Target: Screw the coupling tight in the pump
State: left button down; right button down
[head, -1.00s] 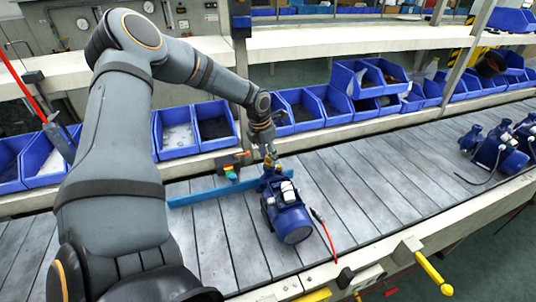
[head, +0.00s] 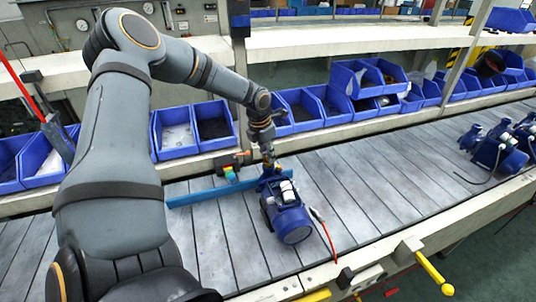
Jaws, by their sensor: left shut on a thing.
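The blue pump (head: 287,213) stands on the grey slatted conveyor, with its round motor end towards me. My left gripper (head: 268,160) points down over the pump's far end. It is shut on the small brass-coloured coupling (head: 268,167) at the top of the pump. The coupling is mostly hidden by the fingers and too small to tell how deep it sits. My right gripper is not in view.
A blue rail (head: 205,196) lies across the conveyor, left of the pump. Blue bins (head: 178,132) line the far side. A red-tipped cable (head: 325,232) lies right of the pump. More blue pumps (head: 495,150) stand at the far right; the belt between is clear.

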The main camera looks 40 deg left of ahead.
pick_arm(q)
jog(key=shift+b, duration=0.3)
jog(key=shift+a+f+m+b, duration=0.1)
jog(key=shift+f+m+b, duration=0.15)
jog(key=shift+m+b, duration=0.6)
jog(key=shift+m, duration=0.25)
jog(key=shift+r+m, duration=0.15)
jog(key=shift+m, duration=0.35)
jog(key=shift+r, duration=0.1)
jog(key=shift+h, duration=0.3)
